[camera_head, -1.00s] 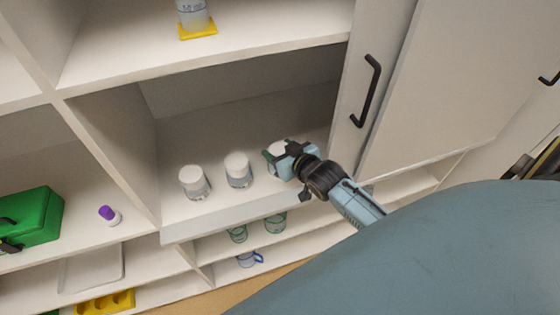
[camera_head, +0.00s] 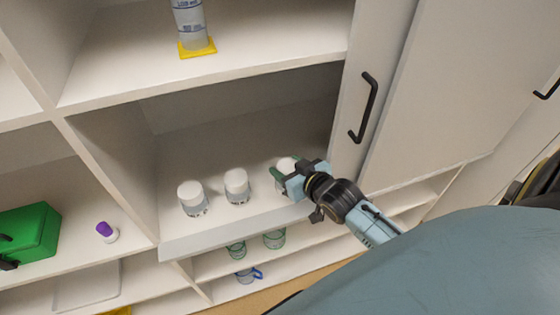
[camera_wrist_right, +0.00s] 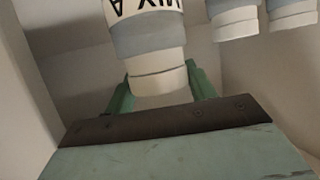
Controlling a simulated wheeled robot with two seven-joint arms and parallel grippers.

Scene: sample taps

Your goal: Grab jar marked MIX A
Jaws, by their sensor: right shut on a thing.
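The jar marked MIX A (camera_wrist_right: 148,38) fills the top middle of the right wrist view, its label upside down there. It has a white lid and a grey band below the label. In the head view its white top (camera_head: 287,162) shows at the right end of a row of jars, partly hidden by the gripper. My right gripper (camera_head: 291,174) is shut on this jar, with green fingers on both sides of its lid end. I cannot tell whether the jar is clear of the shelf. My left gripper is not in view.
Two similar jars, one at left (camera_head: 193,199) and one in the middle (camera_head: 237,186), stand on the same shelf (camera_head: 210,229). A cabinet door (camera_head: 372,60) is close on the right. A cylinder with a yellow base (camera_head: 197,49) stands on the shelf above. Glasses stand below.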

